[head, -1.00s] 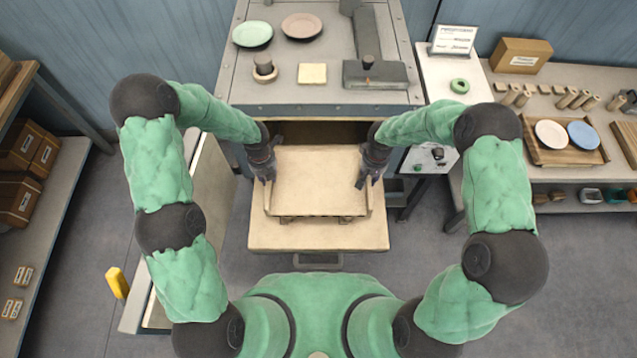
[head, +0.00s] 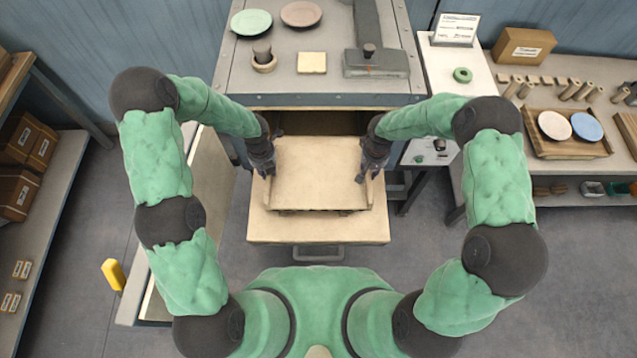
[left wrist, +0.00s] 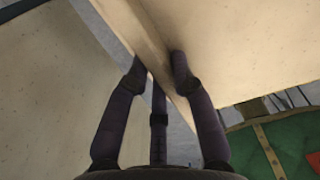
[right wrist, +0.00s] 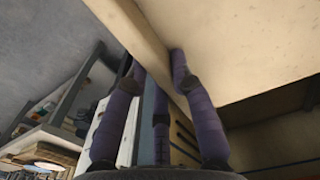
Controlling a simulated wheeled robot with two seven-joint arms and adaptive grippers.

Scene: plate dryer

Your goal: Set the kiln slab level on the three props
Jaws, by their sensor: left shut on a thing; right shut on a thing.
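The cream kiln slab (head: 318,172) lies flat-looking over a wider cream shelf (head: 318,231) that sticks out of the kiln front. My left gripper (head: 265,172) is shut on the slab's left edge. In the left wrist view its fingers (left wrist: 157,67) straddle that edge. My right gripper (head: 372,170) is shut on the slab's right edge, and the right wrist view shows the same grasp (right wrist: 154,67). A thin dark gap shows under the slab's front edge. The three props are hidden beneath the slab, so I cannot tell whether it rests on them.
The dark kiln opening (head: 318,121) lies behind the slab. Plates, a small cream tile (head: 312,63) and a grey metal block (head: 376,62) sit on the kiln top. A white side stand (head: 455,58) and a workbench stand right. A yellow-handled thing (head: 113,274) is at left.

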